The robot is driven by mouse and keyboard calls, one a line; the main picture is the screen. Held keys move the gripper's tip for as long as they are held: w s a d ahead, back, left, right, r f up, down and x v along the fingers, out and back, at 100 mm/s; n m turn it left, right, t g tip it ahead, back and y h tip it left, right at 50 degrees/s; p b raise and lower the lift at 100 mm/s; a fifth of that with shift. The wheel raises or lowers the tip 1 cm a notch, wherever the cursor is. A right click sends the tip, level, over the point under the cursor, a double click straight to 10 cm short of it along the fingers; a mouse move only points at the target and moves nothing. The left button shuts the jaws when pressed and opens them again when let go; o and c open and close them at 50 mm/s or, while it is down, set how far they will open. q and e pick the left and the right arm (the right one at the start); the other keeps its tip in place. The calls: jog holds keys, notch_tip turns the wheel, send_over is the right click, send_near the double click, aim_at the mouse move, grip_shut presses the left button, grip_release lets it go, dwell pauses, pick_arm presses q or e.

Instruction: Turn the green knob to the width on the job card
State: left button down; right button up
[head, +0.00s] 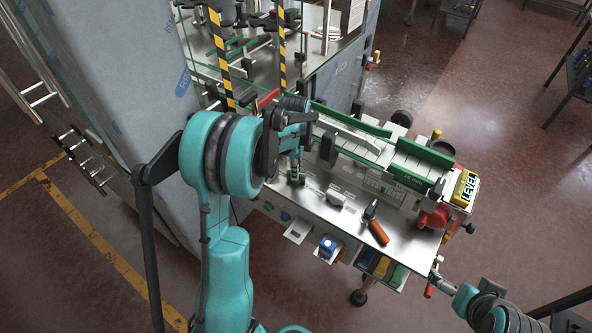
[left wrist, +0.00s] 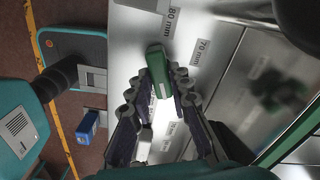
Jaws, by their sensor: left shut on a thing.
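The green knob (left wrist: 158,72) lies between the fingers of my left gripper (left wrist: 160,92), which is shut on it. A short white mark shows on its lower part in the left wrist view. Around it, printed labels sit on the metal panel: "80 mm" (left wrist: 172,20) and "70 mm" (left wrist: 202,52), with smaller labels partly hidden by the fingers. In the head view my left gripper (head: 297,158) reaches down to the knob (head: 296,178) on the bench top. My right arm (head: 480,305) is at the lower right, its finger state unclear. I cannot identify a legible job card.
An orange-handled tool (head: 377,231) lies on the metal bench top (head: 340,222). A yellow "LEVEL" box (head: 465,188) stands at the right end of the green-railed conveyor (head: 360,148). A blue item (head: 327,244) shows at the front. A grey cabinet wall (head: 125,65) rises on the left.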

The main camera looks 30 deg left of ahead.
dwell(0.4)
pick_arm(q)
jog(key=c, duration=1.4)
grip_release()
notch_tip(320, 180, up, 12)
jog(key=shift+o, duration=0.3)
